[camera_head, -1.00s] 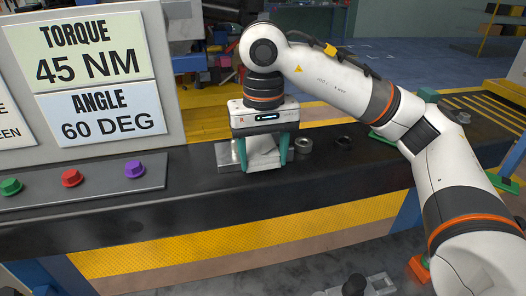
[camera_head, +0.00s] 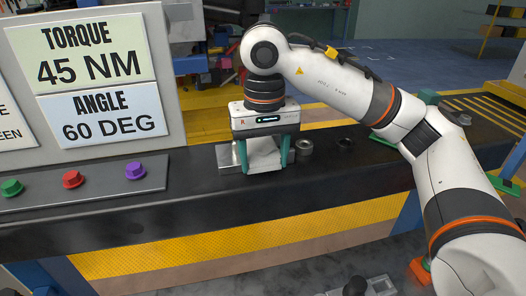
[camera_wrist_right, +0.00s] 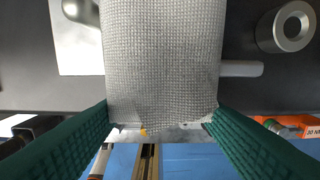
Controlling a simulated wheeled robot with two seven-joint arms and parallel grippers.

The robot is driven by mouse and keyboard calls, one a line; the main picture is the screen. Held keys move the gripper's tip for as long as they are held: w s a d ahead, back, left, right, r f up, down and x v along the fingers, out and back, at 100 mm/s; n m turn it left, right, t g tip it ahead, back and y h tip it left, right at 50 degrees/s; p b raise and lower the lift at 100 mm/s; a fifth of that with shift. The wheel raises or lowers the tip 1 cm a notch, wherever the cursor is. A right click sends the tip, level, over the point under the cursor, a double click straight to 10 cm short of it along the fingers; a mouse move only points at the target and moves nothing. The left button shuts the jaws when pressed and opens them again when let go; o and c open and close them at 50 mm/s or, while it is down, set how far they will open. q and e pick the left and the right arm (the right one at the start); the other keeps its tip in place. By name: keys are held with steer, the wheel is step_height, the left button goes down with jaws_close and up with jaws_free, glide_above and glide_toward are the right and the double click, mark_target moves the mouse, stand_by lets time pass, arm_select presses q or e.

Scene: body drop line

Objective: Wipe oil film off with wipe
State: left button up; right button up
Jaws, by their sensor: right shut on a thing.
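My right gripper (camera_head: 264,165) points down over the black bench and is shut on a pale grey woven wipe (camera_head: 263,154). In the right wrist view the wipe (camera_wrist_right: 164,55) spans between the two green fingers (camera_wrist_right: 162,112) and hides much of what lies under it. A bright metal plate (camera_head: 225,156) lies on the bench under and beside the gripper; it also shows in the right wrist view (camera_wrist_right: 85,50). I cannot make out an oil film; the wipe may cover it. I cannot tell whether the wipe touches the plate. My left gripper is not in view.
A metal ring (camera_head: 304,147) stands right of the gripper, with a dark ring (camera_head: 344,142) farther right. A button panel (camera_head: 103,180) with green, red and purple buttons is at the left, below a torque and angle sign (camera_head: 95,70). The bench front (camera_head: 330,195) is clear.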

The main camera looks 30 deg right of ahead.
steer(key=shift+w, duration=0.1)
steer(key=shift+w+d, duration=0.2)
steer(key=shift+w, duration=0.35)
steer(key=shift+s+a, duration=0.2)
steer(key=shift+s, duration=0.5)
steer(key=shift+w, duration=0.1)
steer(key=shift+w+d, duration=0.2)
steer(key=shift+w, duration=0.4)
steer(key=shift+s+a, duration=0.2)
steer(key=shift+s, duration=0.5)
